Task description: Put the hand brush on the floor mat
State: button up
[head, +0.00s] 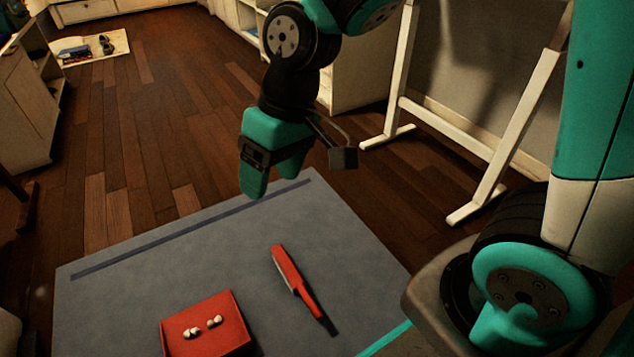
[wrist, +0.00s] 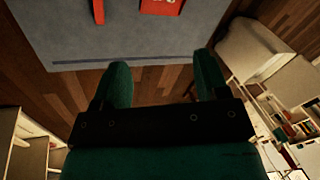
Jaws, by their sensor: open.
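The hand brush (head: 290,275), red with a dark end, lies on the grey floor mat (head: 140,300), right of the mat's middle in the head view. In the wrist view part of the red brush (wrist: 99,11) shows at the top edge, on the mat (wrist: 60,35). My gripper (head: 272,190) is above the far edge of the mat, beyond the brush and apart from it. In the wrist view its fingers (wrist: 163,82) are spread with nothing between them.
A red tray (head: 235,325) with small white items lies on the mat, left of the brush. A white frame stand (head: 500,170) stands on the right. A pale mat with shoes (head: 115,45) lies far left. Wooden floor (head: 150,150) beyond the grey mat is clear.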

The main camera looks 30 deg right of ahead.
jog(key=s+r+n, duration=0.2)
jog(key=s+r, duration=0.3)
jog(key=s, duration=0.5)
jog(key=shift+s+d+y, duration=0.2)
jog(key=shift+d+y, duration=0.1)
jog(key=shift+d, duration=0.05)
jog(key=shift+r, duration=0.1)
jog(key=shift+s+r, duration=0.3)
